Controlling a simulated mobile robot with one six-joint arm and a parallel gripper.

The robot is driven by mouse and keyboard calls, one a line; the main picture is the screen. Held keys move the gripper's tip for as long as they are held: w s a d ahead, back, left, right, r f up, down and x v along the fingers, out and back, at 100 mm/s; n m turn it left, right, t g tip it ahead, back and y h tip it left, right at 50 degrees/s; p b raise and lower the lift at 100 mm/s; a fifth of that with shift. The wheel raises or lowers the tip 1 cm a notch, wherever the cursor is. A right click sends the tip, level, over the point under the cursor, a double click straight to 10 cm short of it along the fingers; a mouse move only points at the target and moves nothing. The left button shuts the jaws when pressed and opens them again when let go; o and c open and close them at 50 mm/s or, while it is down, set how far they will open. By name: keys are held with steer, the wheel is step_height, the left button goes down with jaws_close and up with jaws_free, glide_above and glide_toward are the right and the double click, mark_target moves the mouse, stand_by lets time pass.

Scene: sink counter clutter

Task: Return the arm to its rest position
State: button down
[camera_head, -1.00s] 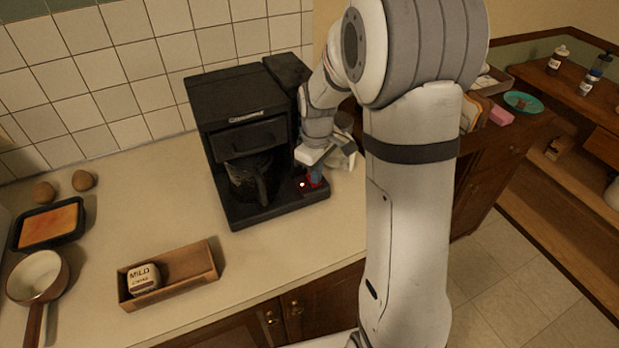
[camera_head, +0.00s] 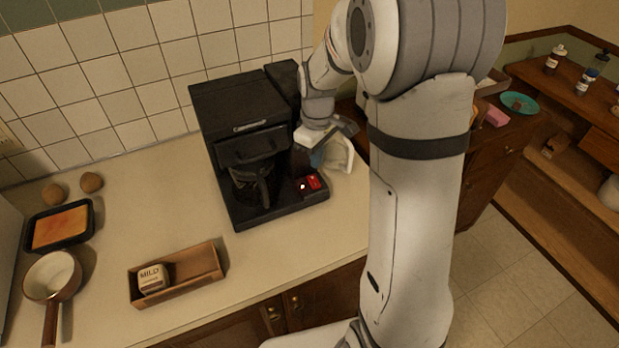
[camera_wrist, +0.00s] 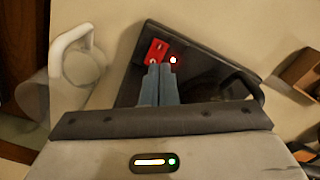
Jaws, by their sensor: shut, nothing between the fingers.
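My gripper (camera_wrist: 158,85) shows in the wrist view with its two blue-grey fingers side by side, shut and empty. It hangs above the base of the black coffee machine, its tips pointing toward a red switch (camera_wrist: 157,51) and a small lit red light (camera_wrist: 173,60). In the head view my gripper (camera_head: 316,158) is at the right side of the coffee machine (camera_head: 245,107), partly hidden by my wrist. The red switch (camera_head: 314,183) is in plain view on the machine's base, with a gap between it and the fingers. A glass carafe (camera_head: 252,187) sits in the machine.
A white mug (camera_wrist: 80,65) stands beside the machine. A wooden box (camera_head: 208,258) holding a jar marked MILD (camera_head: 151,278), a saucepan (camera_head: 52,277), and a black baking pan (camera_head: 60,227) are on the counter at left. The counter between box and machine is clear.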

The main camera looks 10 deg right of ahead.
stand_by(0.3)
steer(key=s+r+m+t, duration=0.1)
steer(key=s+r+m, duration=0.1)
steer(key=s, duration=0.5)
steer(key=s+r+m+t+b, duration=0.1)
steer(key=s+r+m, duration=0.2)
steer(key=s, duration=0.4)
steer(key=s+a+r+m+t, duration=0.1)
steer(key=s+r+m, duration=0.2)
steer(key=s, duration=0.4)
steer(key=shift+r+b, duration=0.4)
steer(key=shift+r, duration=0.1)
